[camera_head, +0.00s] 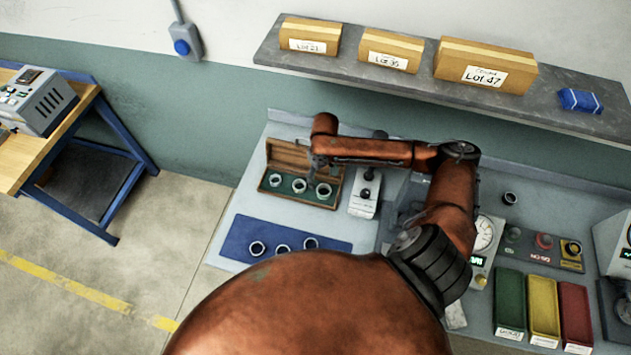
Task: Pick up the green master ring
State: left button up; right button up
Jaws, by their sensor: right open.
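An open wooden case (335,203) with a green lining stands on the bench, left of centre. I cannot tell by colour which is the green master ring. My right gripper (315,172) is over the right part of the case, near the right ring, small and partly hidden by its wrist. It is open, and I see nothing held. A green round piece (513,234) also stands at the right of the bench. My left gripper is not in view.
A blue mat (235,240) with three rings lies in front of the case. A grey device (364,193) stands close right of it. Green (510,300), yellow (544,305) and red bins stand at right. A shelf (400,80) with boxes hangs above.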

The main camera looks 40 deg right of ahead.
jog(key=f, duration=0.3)
jog(key=f+p, duration=0.1)
jog(key=f, duration=0.1)
jog(key=shift+s+d+f, duration=0.15)
jog(key=shift+s+d, duration=0.05)
jog(key=shift+s, duration=0.2)
jog(key=shift+f, duration=1.1)
jog(key=c, duration=1.2)
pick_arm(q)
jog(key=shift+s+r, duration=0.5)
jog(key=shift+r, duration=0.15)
pick_arm(e)
jog(key=shift+c, duration=0.9)
